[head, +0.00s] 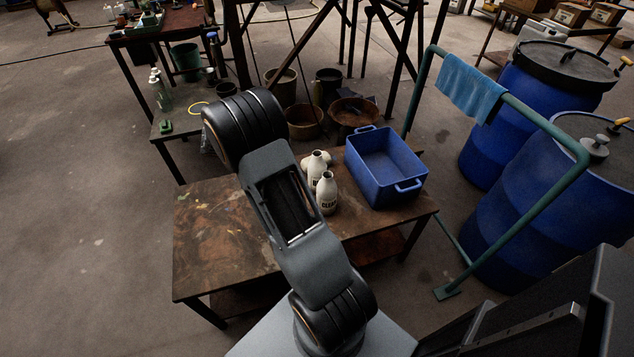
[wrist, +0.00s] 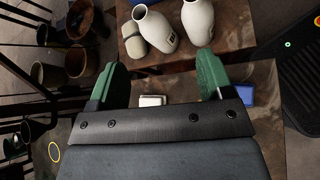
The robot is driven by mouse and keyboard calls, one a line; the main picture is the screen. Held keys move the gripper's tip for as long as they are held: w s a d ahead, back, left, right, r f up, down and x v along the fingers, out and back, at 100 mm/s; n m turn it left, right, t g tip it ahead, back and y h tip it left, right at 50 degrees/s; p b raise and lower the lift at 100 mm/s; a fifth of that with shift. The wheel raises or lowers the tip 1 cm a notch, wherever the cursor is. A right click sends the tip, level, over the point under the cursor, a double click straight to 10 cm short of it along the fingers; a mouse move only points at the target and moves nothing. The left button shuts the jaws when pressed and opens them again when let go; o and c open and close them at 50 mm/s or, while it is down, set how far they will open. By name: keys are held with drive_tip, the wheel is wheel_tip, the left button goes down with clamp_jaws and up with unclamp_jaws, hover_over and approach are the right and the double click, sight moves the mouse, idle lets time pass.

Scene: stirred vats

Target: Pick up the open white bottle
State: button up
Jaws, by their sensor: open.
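Two white bottles with dark lettering stand close together on the brown table (head: 215,225) in the head view, a front bottle (head: 326,195) and a rear bottle (head: 317,166). A third pale object (head: 305,162) beside them is partly hidden. In the wrist view a left bottle (wrist: 155,28) and a right bottle (wrist: 198,20) show beyond the fingers, with a smaller pale container (wrist: 135,38) at the left. My gripper (wrist: 158,62) has green fingers spread apart, empty, short of the bottles. My arm hides it in the head view.
A blue tub (head: 385,168) stands right of the bottles. A green rail (head: 530,118) with a blue towel (head: 470,87) and blue drums (head: 540,180) are further right. Buckets (head: 281,88) stand behind the table. The table's left part is clear.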

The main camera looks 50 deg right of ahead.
sight(313, 155)
drive_tip(key=w+d+f+n+h+b, duration=0.2)
drive_tip(key=w+d+f+n+h, duration=0.15)
drive_tip(key=d+f, duration=0.4)
drive_tip(key=shift+g+y, duration=0.25)
drive_tip(key=shift+g, duration=0.15)
drive_tip(key=shift+s+a+f+x, duration=0.15)
drive_tip(key=shift+f+x, duration=0.1)
drive_tip(key=shift+x, duration=1.85)
drive_tip(key=shift+s+a+f+x, duration=0.1)
drive_tip(key=shift+f+x, duration=0.15)
drive_tip(key=shift+x, duration=1.85)
drive_tip(key=shift+s+a+f+x, duration=0.15)
drive_tip(key=shift+f+x, duration=0.15)
drive_tip(key=shift+x, duration=1.8)
clamp_jaws()
